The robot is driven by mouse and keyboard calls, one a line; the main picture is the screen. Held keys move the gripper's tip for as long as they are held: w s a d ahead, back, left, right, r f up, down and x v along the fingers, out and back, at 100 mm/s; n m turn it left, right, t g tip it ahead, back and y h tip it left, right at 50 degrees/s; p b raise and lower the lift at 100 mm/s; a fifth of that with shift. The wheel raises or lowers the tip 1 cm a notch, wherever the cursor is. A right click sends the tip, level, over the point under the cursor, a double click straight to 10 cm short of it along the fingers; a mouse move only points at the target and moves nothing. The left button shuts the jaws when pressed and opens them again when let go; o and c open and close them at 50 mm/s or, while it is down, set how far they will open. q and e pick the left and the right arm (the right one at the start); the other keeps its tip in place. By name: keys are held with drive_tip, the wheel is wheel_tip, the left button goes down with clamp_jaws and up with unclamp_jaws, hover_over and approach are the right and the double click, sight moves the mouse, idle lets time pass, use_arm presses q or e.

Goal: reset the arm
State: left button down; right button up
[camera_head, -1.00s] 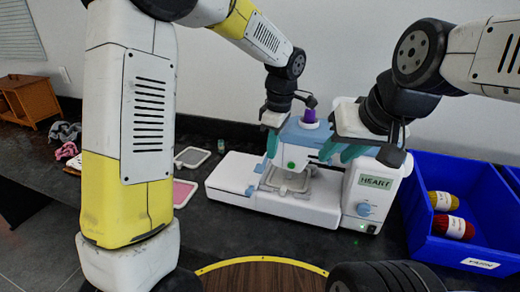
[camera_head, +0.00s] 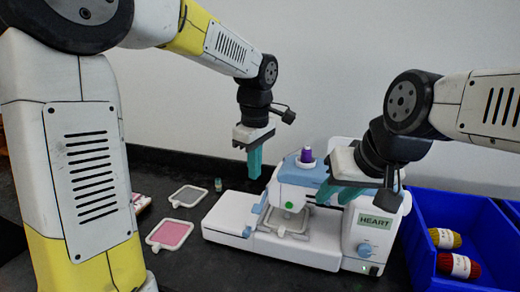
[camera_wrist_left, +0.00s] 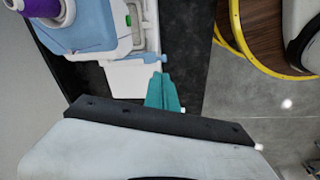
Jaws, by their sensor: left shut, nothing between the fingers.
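My left gripper (camera_head: 254,162) is in the air to the left of the embroidery machine's head, apart from it. Its teal fingers are together with nothing between them. In the left wrist view the shut fingers (camera_wrist_left: 163,92) point toward the machine (camera_wrist_left: 105,30). My right gripper (camera_head: 340,192) is in front of the upper right of the white and blue machine (camera_head: 265,245), which has a "HEART" label. Its teal fingers overlap in the picture, so I cannot tell whether they are open or shut, or whether they touch the machine.
A purple thread spool (camera_head: 305,154) stands on the machine. A pink-filled frame (camera_head: 170,234) and a grey frame (camera_head: 188,196) lie to its left, near a small green spool (camera_head: 218,185). A blue bin (camera_head: 455,215) holds yellow yarn (camera_head: 444,238) and red yarn (camera_head: 458,265).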

use_arm(q)
drive_tip(key=s+a+r+m+t+h, duration=0.2)
drive_tip(key=s+a+m+t, duration=0.3)
drive_tip(key=s+a+m, duration=0.6)
drive_tip(key=s+a+r, duration=0.1)
drive_tip(key=s, duration=0.4)
drive_tip(key=shift+a+m, duration=0.25)
drive_tip(key=shift+m, duration=0.05)
idle(0.7)
